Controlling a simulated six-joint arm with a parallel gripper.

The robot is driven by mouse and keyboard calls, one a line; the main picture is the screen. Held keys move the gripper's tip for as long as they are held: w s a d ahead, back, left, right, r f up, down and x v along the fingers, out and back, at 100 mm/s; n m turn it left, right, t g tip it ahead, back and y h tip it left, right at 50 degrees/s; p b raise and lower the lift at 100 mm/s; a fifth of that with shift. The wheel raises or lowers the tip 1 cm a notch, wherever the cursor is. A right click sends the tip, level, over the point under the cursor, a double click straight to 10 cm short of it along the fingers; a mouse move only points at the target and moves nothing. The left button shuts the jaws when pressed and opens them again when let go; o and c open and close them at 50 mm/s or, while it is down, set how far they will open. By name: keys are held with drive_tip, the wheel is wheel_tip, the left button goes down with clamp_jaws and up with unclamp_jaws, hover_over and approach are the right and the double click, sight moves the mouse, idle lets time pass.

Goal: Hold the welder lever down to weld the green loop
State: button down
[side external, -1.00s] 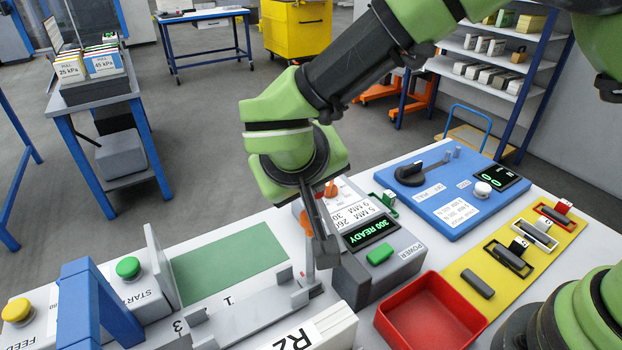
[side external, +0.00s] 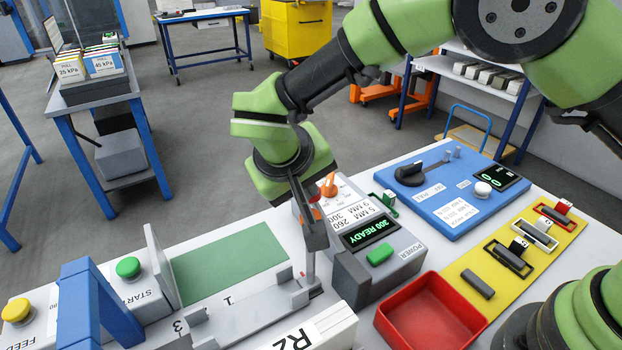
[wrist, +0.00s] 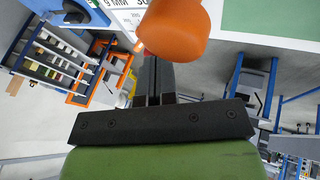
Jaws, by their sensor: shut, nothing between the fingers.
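The welder (side external: 400,255) is a grey box with a lit display ending in READY, a green button (side external: 379,254) and an orange dial (side external: 329,186). My gripper (side external: 314,246) is shut and empty, pointing down at the welder's left side beside a thin upright grey post. In the wrist view an orange rounded knob (wrist: 178,30), which looks like the lever's end, fills the space just beyond my shut black fingers (wrist: 152,75). I cannot tell whether they touch.
A red tray (side external: 430,312) and a yellow board (side external: 497,268) with tools lie right of the welder. A blue panel (side external: 452,197) is behind. A green mat (side external: 228,262), grey fixtures and a blue frame (side external: 88,305) are at left.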

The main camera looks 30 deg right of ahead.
drive_tip(key=shift+g, duration=0.4)
drive_tip(key=w+f, duration=0.1)
drive_tip(key=f, duration=0.1)
drive_tip(key=w+f, duration=0.1)
drive_tip(key=f, duration=0.1)
drive_tip(key=shift+w, duration=0.2)
drive_tip(key=shift+d+f, duration=0.1)
drive_tip(key=shift+d, duration=0.05)
idle(0.3)
drive_tip(key=v, duration=1)
drive_tip(key=shift+a+r, duration=0.3)
